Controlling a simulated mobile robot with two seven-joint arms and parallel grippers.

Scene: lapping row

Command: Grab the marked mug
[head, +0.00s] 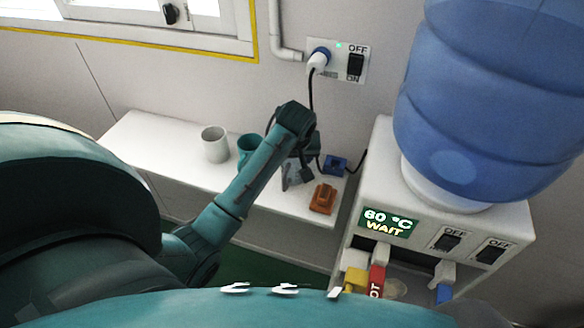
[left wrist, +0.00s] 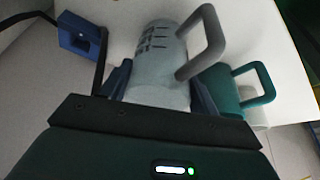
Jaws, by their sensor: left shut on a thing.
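The marked mug (left wrist: 160,60) is pale grey, with dark marks on its side and a grey handle on the right in the left wrist view. My left gripper (left wrist: 158,90) is shut around its body, one finger on each side. In the head view the left gripper (head: 303,165) is over the white shelf, and the mug (head: 291,177) is partly hidden by it. I cannot tell whether the mug touches the shelf. My right gripper is not in view.
A teal mug (head: 247,148) and a white mug (head: 215,145) stand to the left on the shelf (head: 150,135). A blue block with a cord (head: 335,165) and an orange object (head: 322,199) are to the right. The water dispenser (head: 440,190) bounds the right side.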

